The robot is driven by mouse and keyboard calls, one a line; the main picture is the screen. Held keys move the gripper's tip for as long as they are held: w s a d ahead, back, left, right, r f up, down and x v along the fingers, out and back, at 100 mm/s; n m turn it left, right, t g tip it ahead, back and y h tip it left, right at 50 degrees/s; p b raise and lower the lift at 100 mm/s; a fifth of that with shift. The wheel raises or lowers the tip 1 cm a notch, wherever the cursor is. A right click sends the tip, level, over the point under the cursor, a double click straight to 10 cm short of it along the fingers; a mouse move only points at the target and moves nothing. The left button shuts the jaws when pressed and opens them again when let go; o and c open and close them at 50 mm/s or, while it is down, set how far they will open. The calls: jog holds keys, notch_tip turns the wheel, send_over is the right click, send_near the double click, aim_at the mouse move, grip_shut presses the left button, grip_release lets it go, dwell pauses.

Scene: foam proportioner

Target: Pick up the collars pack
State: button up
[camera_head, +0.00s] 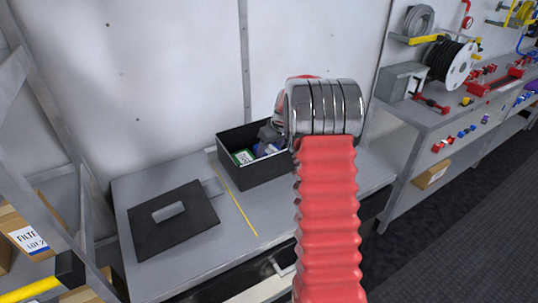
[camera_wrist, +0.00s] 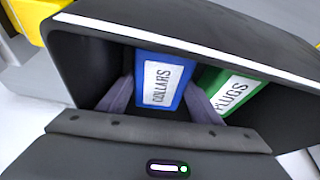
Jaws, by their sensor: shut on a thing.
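The collars pack (camera_wrist: 160,82) is blue with a white label reading COLLARS, in the wrist view. It is in a black bin (camera_wrist: 78,65), between the two grey fingers of my gripper (camera_wrist: 160,92), which is shut on it. The green plugs pack (camera_wrist: 232,92) lies just to its right, close to the right finger. In the head view the bin (camera_head: 262,174) stands on the bench and my arm partly covers it. A bit of blue (camera_head: 264,149) shows inside below my gripper (camera_head: 268,136). I cannot tell whether the collars pack is clear of the bin floor.
The grey bench (camera_head: 150,272) has a dark plate with a rectangular cutout (camera_head: 185,232) left of the bin, past a yellow line (camera_head: 238,208). A white wall rises behind. A workbench with a cable reel (camera_head: 455,62) stands at right. A metal frame and boxes are at left.

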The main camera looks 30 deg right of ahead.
aim_at(270, 149)
jog(key=shift+r, duration=0.15)
notch_tip(270, 149, up, 18)
dwell(0.7)
jog(key=shift+s, duration=0.1)
dwell(0.4)
